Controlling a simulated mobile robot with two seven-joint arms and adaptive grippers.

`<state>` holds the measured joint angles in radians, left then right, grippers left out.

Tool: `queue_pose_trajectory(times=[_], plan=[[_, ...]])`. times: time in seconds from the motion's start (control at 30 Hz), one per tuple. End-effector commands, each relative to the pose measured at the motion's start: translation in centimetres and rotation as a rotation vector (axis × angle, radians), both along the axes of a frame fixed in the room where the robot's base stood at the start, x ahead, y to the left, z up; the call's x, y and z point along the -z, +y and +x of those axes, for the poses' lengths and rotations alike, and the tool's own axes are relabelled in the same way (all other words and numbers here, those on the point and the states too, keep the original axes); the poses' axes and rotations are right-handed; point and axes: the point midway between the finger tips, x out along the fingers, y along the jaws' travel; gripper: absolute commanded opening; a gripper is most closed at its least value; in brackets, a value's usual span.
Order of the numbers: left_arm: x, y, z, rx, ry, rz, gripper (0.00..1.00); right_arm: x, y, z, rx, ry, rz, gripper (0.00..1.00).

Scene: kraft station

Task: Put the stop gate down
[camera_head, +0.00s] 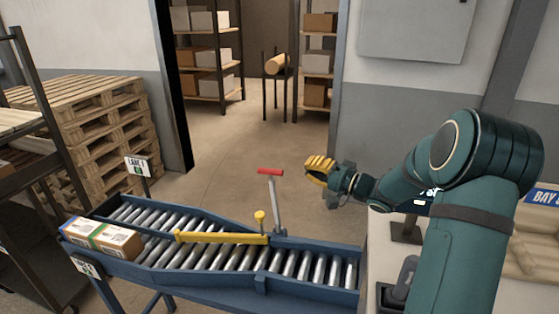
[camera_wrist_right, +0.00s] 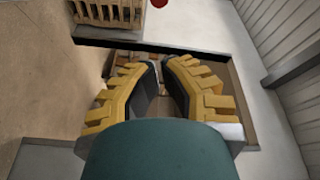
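The yellow stop gate (camera_head: 222,238) is a bar lying across the roller conveyor (camera_head: 310,296), low above the rollers. A yellow knob (camera_head: 260,216) stands on a short stem near its right end. A grey lever (camera_head: 275,208) with a red handle (camera_head: 270,172) rises upright at the conveyor's far side. My right gripper (camera_head: 318,170) is in the air to the right of the red handle, apart from it. In the right wrist view its yellow fingers (camera_wrist_right: 161,75) have a gap between them, with nothing held. My left gripper is not in view.
A cardboard box (camera_head: 104,238) with green tape sits at the conveyor's left end, by a lane sign (camera_head: 138,168). Stacked pallets (camera_head: 95,130) stand at the left. A pale work surface lies under my right arm. The floor behind the conveyor is clear.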

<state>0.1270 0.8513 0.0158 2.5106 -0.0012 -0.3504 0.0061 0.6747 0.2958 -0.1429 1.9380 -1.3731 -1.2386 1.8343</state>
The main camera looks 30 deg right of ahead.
Motion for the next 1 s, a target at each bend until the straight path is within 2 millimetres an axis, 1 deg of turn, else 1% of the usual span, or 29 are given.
queue_pose_trajectory(times=[0.43, 0.57, 0.67, 0.77, 1.0], plan=[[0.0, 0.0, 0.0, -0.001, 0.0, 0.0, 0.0, 0.0, 0.0, 0.0, -0.001, -0.001, 0.0, 0.0], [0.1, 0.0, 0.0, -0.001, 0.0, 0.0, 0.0, -0.1, 0.1, 0.4, -0.002, -0.002, 0.001, 0.0], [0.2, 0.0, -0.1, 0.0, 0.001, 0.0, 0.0, 0.0, 0.5, 1.3, -0.003, -0.001, 0.0, 0.0], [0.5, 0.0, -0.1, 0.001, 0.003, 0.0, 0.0, 0.0, 1.2, 2.8, -0.004, -0.001, 0.0, 0.0], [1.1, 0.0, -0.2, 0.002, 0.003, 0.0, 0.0, -0.3, 2.9, 7.0, -0.004, -0.002, 0.001, 0.0]])
